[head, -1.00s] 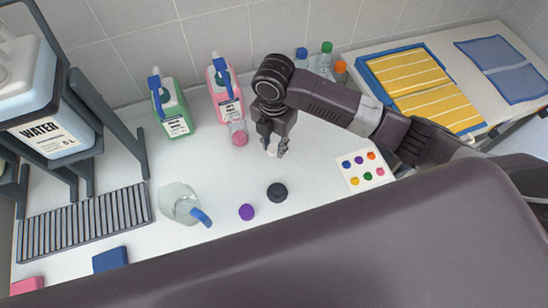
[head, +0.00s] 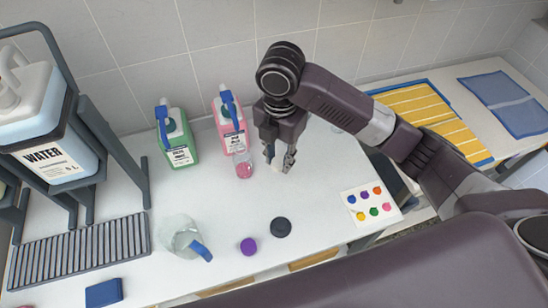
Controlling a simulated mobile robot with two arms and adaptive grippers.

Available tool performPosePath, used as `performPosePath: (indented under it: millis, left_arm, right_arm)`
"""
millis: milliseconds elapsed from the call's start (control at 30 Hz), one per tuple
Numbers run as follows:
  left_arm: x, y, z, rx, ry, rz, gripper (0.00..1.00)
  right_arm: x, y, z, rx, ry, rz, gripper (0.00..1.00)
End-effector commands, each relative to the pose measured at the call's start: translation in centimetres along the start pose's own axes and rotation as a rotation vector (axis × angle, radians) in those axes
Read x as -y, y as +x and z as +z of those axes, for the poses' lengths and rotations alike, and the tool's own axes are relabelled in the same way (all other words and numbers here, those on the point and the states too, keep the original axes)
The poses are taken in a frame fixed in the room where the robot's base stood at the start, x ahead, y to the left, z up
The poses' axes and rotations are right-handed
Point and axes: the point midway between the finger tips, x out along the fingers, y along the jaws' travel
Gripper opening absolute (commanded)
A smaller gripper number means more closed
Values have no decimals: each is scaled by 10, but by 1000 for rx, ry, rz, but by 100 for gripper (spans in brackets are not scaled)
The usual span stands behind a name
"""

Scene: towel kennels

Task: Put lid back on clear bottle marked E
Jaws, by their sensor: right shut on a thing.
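My right gripper (head: 279,162) points down over the white table, right of the small bottle. It is shut on a small pale thing, mostly hidden by the fingers; I cannot tell what it is. A small clear bottle with pink contents (head: 243,166) stands in front of the pink jug. A purple round lid (head: 248,246) and a black round lid (head: 281,227) lie on the table in front of the gripper. I cannot read a mark E on anything. The capped bottles at the back are hidden behind my right arm. My left gripper is not in view.
A green jug (head: 176,138) and a pink jug (head: 230,122) stand at the wall. A clear jug with a blue handle (head: 183,236) stands front left, by a grey rack (head: 80,250). A card of coloured dots (head: 370,207) lies right. The table middle is mostly clear.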

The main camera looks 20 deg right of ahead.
Motion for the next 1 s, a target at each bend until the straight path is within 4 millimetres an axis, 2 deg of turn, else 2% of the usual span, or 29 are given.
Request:
performPosePath:
  millis: [167, 267, 567, 1000]
  left_arm:
    - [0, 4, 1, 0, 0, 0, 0]
    - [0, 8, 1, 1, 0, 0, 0]
    - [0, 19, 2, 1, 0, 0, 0]
    - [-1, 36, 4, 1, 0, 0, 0]
  right_arm:
    - [2, -3, 3, 4, 117, 1, 19]
    - [6, -7, 4, 5, 259, 2, 19]
    - [24, -20, 6, 4, 783, 3, 19]
    - [61, -31, 3, 2, 1569, 4, 19]
